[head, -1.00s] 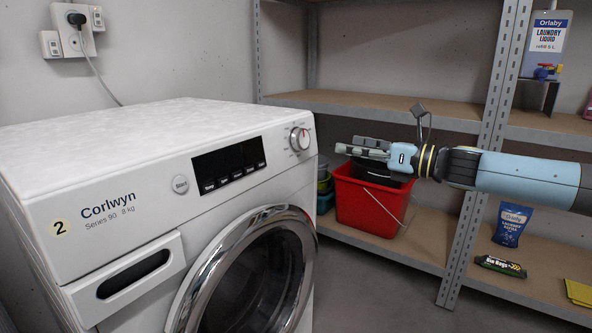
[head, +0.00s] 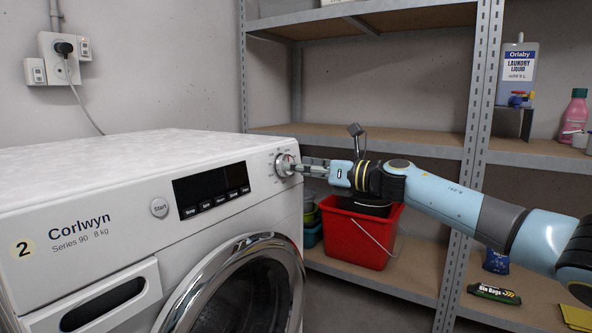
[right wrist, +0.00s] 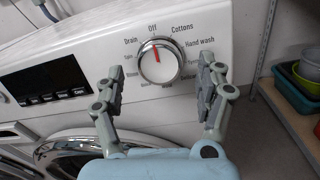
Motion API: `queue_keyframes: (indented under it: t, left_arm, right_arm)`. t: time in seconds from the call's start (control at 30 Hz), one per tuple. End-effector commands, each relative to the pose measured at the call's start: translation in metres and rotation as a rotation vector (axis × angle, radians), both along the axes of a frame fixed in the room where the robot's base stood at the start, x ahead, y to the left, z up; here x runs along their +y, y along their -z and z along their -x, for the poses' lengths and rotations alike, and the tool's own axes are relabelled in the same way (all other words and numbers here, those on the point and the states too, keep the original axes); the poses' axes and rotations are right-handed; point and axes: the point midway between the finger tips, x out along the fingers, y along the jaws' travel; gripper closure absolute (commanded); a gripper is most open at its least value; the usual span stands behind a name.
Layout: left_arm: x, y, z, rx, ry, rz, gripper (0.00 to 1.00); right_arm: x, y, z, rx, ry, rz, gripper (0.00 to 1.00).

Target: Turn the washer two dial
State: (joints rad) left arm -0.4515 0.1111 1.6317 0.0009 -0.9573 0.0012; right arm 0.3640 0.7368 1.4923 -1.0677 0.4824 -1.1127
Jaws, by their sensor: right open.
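The washer marked 2 (head: 110,260) is a white front loader at the left of the head view. Its round dial (head: 283,164) sits at the right end of the control panel. In the right wrist view the dial (right wrist: 160,64) is silver-white, and its red pointer points up at about "Off". My right gripper (head: 297,168) reaches in from the right at the dial. In the right wrist view its fingers (right wrist: 161,72) are open, one on each side of the dial, with gaps visible. My left gripper is not in view.
The Start button (head: 159,207) and dark display (head: 210,190) lie left of the dial. The round door (head: 245,290) is below. A red bucket (head: 355,238) stands on the shelf (head: 400,280) behind my right arm. A metal shelf post (head: 470,150) rises behind the arm.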

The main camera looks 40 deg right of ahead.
Motion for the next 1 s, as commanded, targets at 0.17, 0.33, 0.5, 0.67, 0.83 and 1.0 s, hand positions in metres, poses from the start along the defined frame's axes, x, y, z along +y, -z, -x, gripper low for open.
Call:
queue_keyframes:
  t: [0.17, 0.33, 0.5, 0.67, 0.83, 1.0]
  left_arm:
    - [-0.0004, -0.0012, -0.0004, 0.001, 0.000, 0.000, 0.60]
    - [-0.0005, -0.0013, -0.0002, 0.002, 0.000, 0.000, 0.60]
    - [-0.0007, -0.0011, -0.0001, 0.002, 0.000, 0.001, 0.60]
    - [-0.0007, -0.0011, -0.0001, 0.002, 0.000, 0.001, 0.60]
    - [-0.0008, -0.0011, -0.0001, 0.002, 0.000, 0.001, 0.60]
    - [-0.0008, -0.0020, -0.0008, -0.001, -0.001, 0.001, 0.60]
  right_arm:
    - [0.0055, 0.0000, -0.0118, 0.000, 0.000, 0.000, 0.28]
    - [0.0061, 0.0002, -0.0132, 0.002, 0.000, 0.001, 0.28]
    - [0.0060, 0.0003, -0.0129, 0.002, 0.000, 0.001, 0.36]
    - [0.0060, 0.0004, -0.0128, 0.002, 0.000, 0.001, 0.56]
    - [0.0059, 0.0004, -0.0127, 0.002, 0.000, 0.001, 0.79]
    - [0.0059, 0.0001, -0.0127, 0.003, 0.001, -0.002, 0.84]
